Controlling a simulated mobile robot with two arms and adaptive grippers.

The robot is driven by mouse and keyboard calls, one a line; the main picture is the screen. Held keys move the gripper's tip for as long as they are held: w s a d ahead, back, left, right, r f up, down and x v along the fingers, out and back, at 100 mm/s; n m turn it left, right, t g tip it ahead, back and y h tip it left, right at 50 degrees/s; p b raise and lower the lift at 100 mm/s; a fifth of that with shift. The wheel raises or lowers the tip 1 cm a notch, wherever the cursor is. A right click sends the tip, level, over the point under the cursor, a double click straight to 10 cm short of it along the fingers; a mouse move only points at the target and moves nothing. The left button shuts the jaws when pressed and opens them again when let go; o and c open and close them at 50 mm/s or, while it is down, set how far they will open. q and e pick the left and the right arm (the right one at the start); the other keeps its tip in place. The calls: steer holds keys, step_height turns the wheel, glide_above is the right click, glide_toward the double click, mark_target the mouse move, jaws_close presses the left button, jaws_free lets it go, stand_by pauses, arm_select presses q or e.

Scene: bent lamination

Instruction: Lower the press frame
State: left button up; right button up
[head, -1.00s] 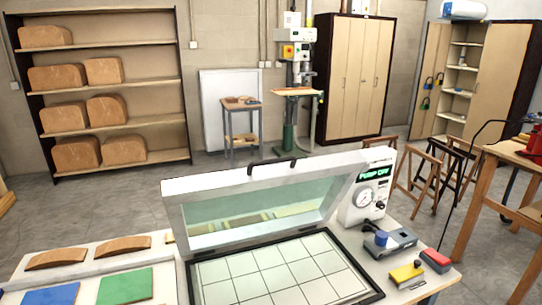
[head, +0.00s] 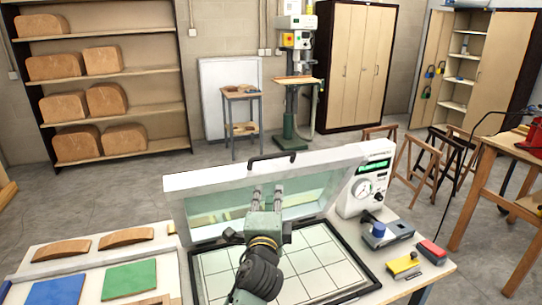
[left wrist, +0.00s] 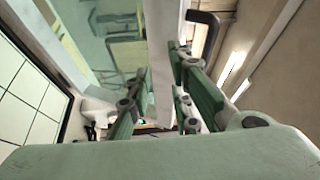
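The press frame (head: 215,179) is a white-rimmed frame with a clear greenish pane. It is raised and tilted up along the far side of the black-edged gridded press bed (head: 218,288). A dark handle (head: 272,157) sits on its top edge; it also shows in the left wrist view (left wrist: 207,32). My left gripper (head: 267,188) is in front of the pane, just below the handle, with its fingers pointing at the frame. In the left wrist view its fingers (left wrist: 157,65) are apart, with the frame's white rim between them; contact is unclear. My right gripper is out of view.
A white pump unit (head: 366,180) with a gauge stands right of the frame. A blue-knobbed device (head: 387,236), a yellow block (head: 403,264) and a red block (head: 432,249) lie nearby. Left are blue (head: 55,291) and green (head: 130,278) sheets and curved wooden pieces (head: 127,237).

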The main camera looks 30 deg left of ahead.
arm_select(q)
steer(key=m+t+y, duration=0.1)
steer(key=m, duration=0.1)
glide_toward(271, 157)
steer(key=f+x, duration=0.1)
steer(key=x, duration=0.5)
steer(key=p+x, duration=0.1)
steer(key=x, duration=0.1)
steer(key=p+x, duration=0.1)
steer(key=x, duration=0.1)
steer(key=shift+r, duration=0.3)
steer(key=shift+w+a+p, duration=0.25)
steer(key=shift+w+p, duration=0.05)
steer(key=shift+w, duration=0.1)
jaws_close()
